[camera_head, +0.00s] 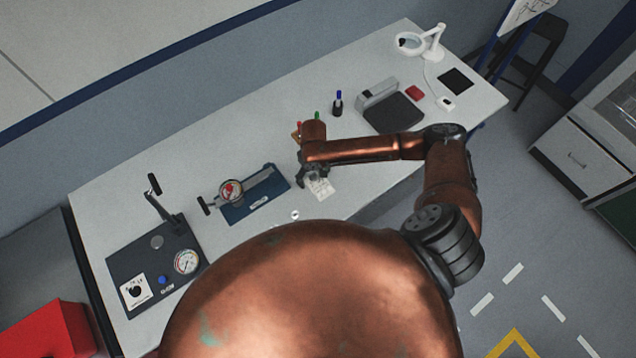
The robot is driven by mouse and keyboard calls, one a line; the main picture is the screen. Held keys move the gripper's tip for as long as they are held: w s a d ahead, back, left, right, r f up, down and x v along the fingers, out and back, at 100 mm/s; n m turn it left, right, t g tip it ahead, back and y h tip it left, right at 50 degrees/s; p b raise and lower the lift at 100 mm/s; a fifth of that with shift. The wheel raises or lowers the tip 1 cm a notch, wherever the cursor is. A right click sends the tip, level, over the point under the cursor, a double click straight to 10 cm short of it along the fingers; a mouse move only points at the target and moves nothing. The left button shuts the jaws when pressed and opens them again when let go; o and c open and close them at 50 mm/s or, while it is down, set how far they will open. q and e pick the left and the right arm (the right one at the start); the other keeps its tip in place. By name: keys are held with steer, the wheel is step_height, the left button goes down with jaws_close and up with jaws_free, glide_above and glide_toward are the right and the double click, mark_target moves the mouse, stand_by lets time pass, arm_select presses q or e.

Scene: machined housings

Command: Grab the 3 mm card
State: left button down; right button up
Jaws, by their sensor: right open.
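My right arm reaches in from the right over the white workbench (370,175). My right gripper (303,184) is open and points down close to the bench, left of a small white card (322,188) with faint markings. The markings are too small to read, so I cannot tell whether this is the 3 mm card. I cannot tell whether the fingers touch it. Small red (299,126) and green (317,115) tips show behind the wrist; what they belong to is mostly hidden. My left gripper is not in view.
Left of the gripper stands a blue dial-gauge fixture (262,204). Farther left is a dark gauge panel (128,272). Behind are a pen holder (337,106), a dark-topped device (394,112), a red block (414,92) and a white lamp (432,42). My body hides part of the front edge.

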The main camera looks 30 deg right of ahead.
steer(key=shift+f, duration=0.15)
steer(key=c, duration=1.4)
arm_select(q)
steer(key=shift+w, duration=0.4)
arm_select(e)
steer(key=shift+s, duration=0.1)
steer(key=c, duration=0.6)
